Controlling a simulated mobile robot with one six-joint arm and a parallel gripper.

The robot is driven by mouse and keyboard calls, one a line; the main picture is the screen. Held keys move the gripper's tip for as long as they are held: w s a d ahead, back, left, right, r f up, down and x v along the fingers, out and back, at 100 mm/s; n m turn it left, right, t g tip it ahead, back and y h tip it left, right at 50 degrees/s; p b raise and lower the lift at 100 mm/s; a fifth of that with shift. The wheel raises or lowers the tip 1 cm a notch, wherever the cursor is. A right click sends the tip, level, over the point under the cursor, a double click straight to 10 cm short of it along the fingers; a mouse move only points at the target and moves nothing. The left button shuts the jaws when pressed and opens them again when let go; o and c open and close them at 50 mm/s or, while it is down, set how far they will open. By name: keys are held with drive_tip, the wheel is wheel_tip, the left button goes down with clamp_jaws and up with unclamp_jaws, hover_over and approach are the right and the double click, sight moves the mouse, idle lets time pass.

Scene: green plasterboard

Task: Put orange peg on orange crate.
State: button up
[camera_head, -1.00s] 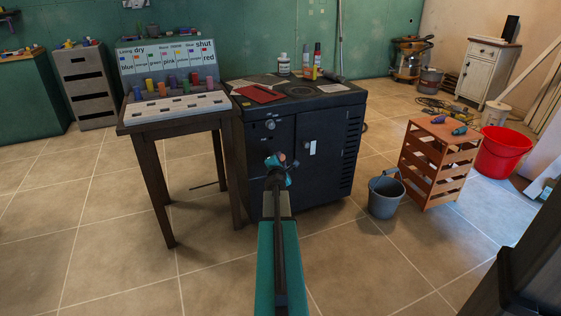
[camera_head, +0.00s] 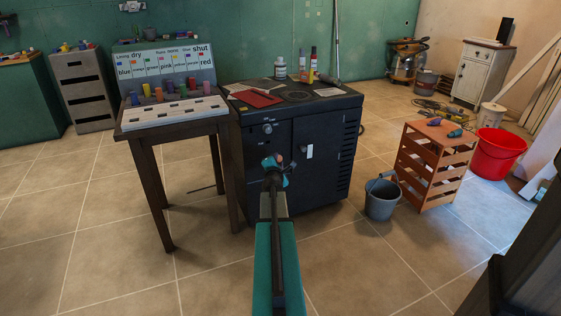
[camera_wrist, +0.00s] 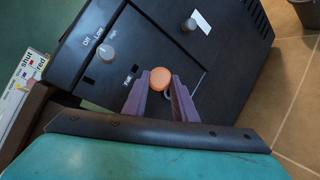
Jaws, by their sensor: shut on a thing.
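My gripper (camera_wrist: 160,93) is shut on the orange peg (camera_wrist: 160,78), whose round end shows between the purple fingers in the wrist view. In the head view my gripper (camera_head: 273,163) is small, in front of the black cabinet, and the peg is barely visible there. The orange crate (camera_head: 420,173), a slatted wooden stand, is on the floor to the right, well apart from my gripper. A purple peg (camera_head: 434,121) and a teal peg (camera_head: 455,133) lie on its top.
The black cabinet (camera_head: 325,150) stands just beyond my gripper. A dark table (camera_head: 150,133) with a peg board is to its left. A grey bucket (camera_head: 381,200) stands left of the crate, and a red bucket (camera_head: 497,155) behind it to the right. The front floor is open.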

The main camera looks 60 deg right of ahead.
drive_tip(key=w+a+r+n+t+y, duration=0.2)
drive_tip(key=w+a+r, duration=0.2)
drive_tip(key=w+a, duration=0.65)
drive_tip(key=w+a+r+n+t+y, duration=0.15)
drive_tip(key=w+a+r, duration=0.4)
drive_tip(key=a, duration=0.75)
drive_tip(key=w+a+r+n+t+y, duration=0.1)
drive_tip(key=w+a+r+n+t, duration=0.1)
drive_tip(key=w+a, duration=0.85)
drive_tip(key=w+a+r+n+t+y, duration=0.1)
drive_tip(key=a+r+n+y, duration=0.1)
drive_tip(key=a, duration=1.1)
drive_tip(key=w+a+r+n+t+y, duration=0.1)
drive_tip(key=a+r+n+y, duration=0.1)
drive_tip(key=a, duration=1.2)
drive_tip(key=w+a+r+n+t+y, duration=0.1)
drive_tip(key=a+r+n+y, duration=0.2)
drive_tip(key=a, duration=1.1)
drive_tip(key=shift+a+r+y, duration=0.15)
drive_tip(key=shift+r+y, duration=0.25)
drive_tip(key=shift+y, duration=0.75)
